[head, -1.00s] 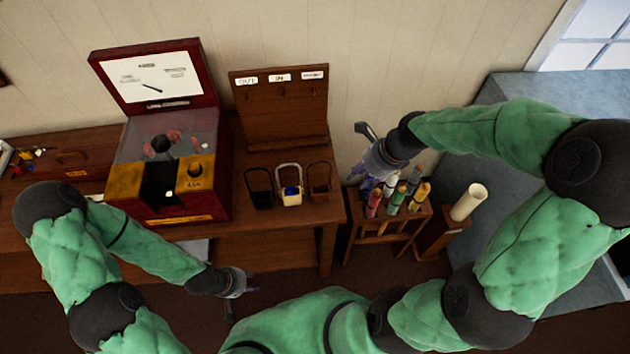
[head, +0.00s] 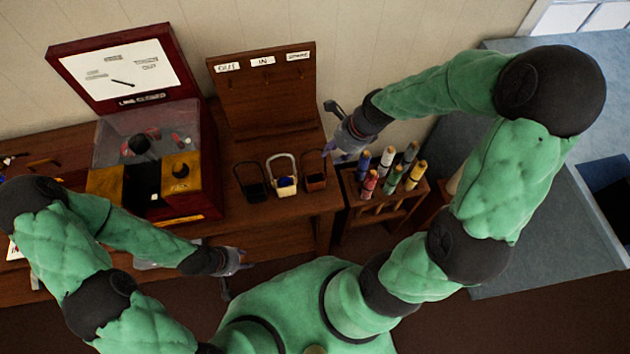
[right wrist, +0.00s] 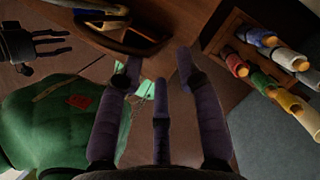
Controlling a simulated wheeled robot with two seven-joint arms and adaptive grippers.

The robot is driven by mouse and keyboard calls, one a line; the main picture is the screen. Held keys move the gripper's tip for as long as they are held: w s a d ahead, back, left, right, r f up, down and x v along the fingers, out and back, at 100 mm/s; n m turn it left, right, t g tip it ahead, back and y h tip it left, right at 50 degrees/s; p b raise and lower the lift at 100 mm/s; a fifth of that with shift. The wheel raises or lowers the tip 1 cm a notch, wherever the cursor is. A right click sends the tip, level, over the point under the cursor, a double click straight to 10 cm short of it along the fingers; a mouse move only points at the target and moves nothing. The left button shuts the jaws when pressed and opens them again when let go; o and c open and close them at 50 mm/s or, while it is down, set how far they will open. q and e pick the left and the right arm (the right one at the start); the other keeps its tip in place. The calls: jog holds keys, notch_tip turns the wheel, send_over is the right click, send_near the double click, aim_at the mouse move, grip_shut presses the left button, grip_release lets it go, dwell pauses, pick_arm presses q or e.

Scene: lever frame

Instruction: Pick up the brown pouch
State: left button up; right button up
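The brown pouch (head: 316,181), a small open-topped pouch with a raised loop handle, stands on the wooden table at the right of a row of three. A cream pouch (head: 286,184) and a black pouch (head: 254,190) stand left of it. My right gripper (head: 331,130) is above and beside the brown pouch, apart from it. In the right wrist view its fingers (right wrist: 158,75) are spread with nothing between them, and a brown pouch (right wrist: 125,38) shows beyond them at the top. My left gripper (head: 238,275) hangs empty in front of the table, its fingers apart.
A wooden rack (head: 372,207) of coloured tubes stands close right of the table. A board with labels and hooks (head: 262,95) rises behind the pouches. A red box with an open lid (head: 195,205) stands to the left. A blue-grey surface (head: 545,230) lies at right.

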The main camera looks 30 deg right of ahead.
jog(key=b+x, duration=0.1)
jog(key=x, duration=0.3)
jog(key=shift+s+f, duration=0.1)
jog(key=shift+f, duration=0.1)
grip_shut()
jog(key=shift+r, duration=0.1)
